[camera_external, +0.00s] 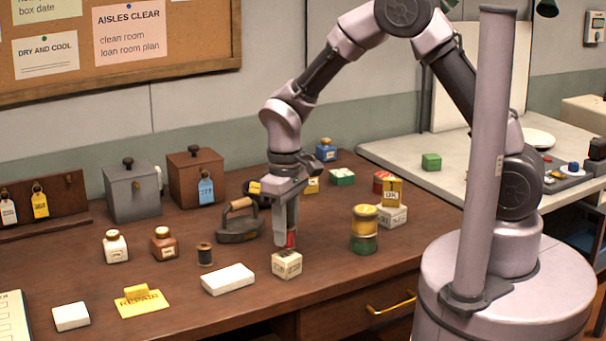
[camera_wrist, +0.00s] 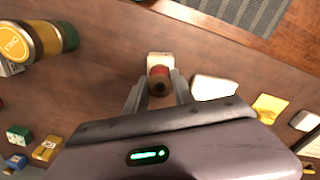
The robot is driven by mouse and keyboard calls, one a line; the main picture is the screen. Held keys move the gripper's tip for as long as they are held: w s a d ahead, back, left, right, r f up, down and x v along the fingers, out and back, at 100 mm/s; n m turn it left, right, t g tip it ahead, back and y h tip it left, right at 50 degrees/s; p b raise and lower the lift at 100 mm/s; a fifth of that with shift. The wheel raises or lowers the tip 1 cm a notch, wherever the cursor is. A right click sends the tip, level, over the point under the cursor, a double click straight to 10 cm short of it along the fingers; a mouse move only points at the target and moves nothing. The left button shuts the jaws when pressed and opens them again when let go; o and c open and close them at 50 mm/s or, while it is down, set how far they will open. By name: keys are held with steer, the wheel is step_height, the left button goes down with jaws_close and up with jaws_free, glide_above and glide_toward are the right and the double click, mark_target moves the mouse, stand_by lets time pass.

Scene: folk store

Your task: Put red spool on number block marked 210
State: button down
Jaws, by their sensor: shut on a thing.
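My gripper (camera_external: 286,240) points down over the desk and is shut on the red spool (camera_external: 291,239). The spool is upright between the fingers, directly above a cream number block (camera_external: 287,265). The block's front carries dark marks too small to read surely. In the wrist view the red spool (camera_wrist: 159,72) sits between the fingertips, with its brown end facing the camera. The cream block (camera_wrist: 160,58) shows just behind it. The spool's bottom is at or just above the block's top; I cannot tell if they touch.
A white block (camera_external: 228,279) lies left of the number block, with a dark spool (camera_external: 205,254) behind it. A flat iron (camera_external: 239,222) stands behind my gripper. Stacked yellow and green tins (camera_external: 364,229) stand to the right.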

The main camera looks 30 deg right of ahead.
steer(key=shift+f, duration=0.8)
steer(key=shift+f, duration=0.2)
steer(key=c, duration=1.1)
jaws_free()
steer(key=shift+o, duration=0.2)
steer(key=shift+r, duration=0.15)
